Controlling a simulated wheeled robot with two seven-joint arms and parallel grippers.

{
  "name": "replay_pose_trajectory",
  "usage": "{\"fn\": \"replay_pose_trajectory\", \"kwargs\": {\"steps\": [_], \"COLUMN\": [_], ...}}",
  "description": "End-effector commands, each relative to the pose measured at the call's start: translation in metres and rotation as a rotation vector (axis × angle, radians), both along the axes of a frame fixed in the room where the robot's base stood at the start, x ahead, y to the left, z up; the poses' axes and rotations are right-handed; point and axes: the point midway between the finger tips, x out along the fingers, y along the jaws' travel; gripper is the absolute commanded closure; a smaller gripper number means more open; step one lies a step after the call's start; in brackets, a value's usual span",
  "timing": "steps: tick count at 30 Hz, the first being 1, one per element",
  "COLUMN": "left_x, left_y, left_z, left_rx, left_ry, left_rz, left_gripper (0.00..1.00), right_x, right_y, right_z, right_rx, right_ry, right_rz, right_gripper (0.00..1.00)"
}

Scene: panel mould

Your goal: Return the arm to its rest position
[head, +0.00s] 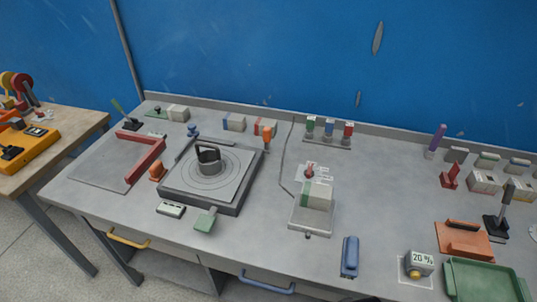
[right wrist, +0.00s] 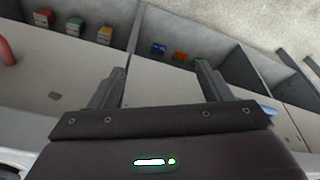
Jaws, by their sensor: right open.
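My right gripper (right wrist: 157,84) shows in the right wrist view, with its two dark fingers spread apart and nothing between them. Beyond the fingers is a pale grey surface, and I cannot tell how far off it is. Neither arm shows in the head view. My left gripper is in no view.
The grey bench (head: 265,222) holds a square plate with a dark ring-shaped piece (head: 208,160), a red angle frame (head: 150,158), a white-green block (head: 316,194), a blue item (head: 350,256) and a green tray (head: 485,281). A wooden table (head: 75,130) stands left. Small coloured blocks (right wrist: 73,26) show in the wrist view.

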Motion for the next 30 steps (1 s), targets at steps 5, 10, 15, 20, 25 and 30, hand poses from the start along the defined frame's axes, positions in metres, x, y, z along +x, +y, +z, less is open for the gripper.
{"fn": "replay_pose_trajectory", "kwargs": {"steps": [5,10,15,20,25,30], "left_x": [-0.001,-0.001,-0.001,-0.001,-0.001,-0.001], "left_y": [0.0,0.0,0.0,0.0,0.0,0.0], "left_z": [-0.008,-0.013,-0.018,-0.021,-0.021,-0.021], "left_rx": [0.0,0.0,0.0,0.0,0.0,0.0], "left_ry": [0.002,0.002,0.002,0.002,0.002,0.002], "left_rz": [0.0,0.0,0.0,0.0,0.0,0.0], "left_gripper": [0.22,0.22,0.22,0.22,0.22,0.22], "right_x": [-0.032,-0.086,-0.155,-0.206,-0.229,-0.23], "right_y": [-0.004,-0.012,-0.024,-0.035,-0.039,-0.04], "right_z": [-0.119,-0.213,-0.281,-0.313,-0.323,-0.323], "right_rx": [-0.005,-0.01,-0.015,-0.019,-0.02,-0.02], "right_ry": [0.051,0.09,0.125,0.145,0.153,0.153], "right_rz": [0.008,0.017,0.025,0.031,0.034,0.034], "right_gripper": [0.28,0.28,0.28,0.28,0.28,0.28]}}
